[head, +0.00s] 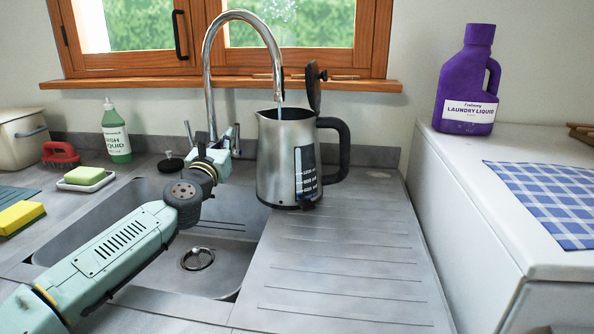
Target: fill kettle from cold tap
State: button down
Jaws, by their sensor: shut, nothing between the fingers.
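The brushed-metal kettle (284,160) stands upright on the drainer beside the sink, its black lid (313,88) raised and its black handle to the right. A water window with markings faces me; I cannot read the level surely. The chrome tap (209,85) arches over, and a thin bluish stream (280,96) runs from its spout into the open kettle top. A left tap lever (188,133) and a right tap lever (236,138) flank its base. My gripper (218,158) is shut and empty at the tap base, close to the right lever; I cannot tell if they touch.
The sink basin (225,258) lies under my arm. A green dish-liquid bottle (116,135), a red brush (60,153), a soap dish (86,181) and a yellow sponge (20,217) are left. A purple laundry bottle (468,85) stands right on a white appliance. The front drainer (345,270) is clear.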

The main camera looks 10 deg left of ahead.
jog(key=shift+s+f, duration=0.2)
jog(key=shift+s, duration=1)
dwell(0.3)
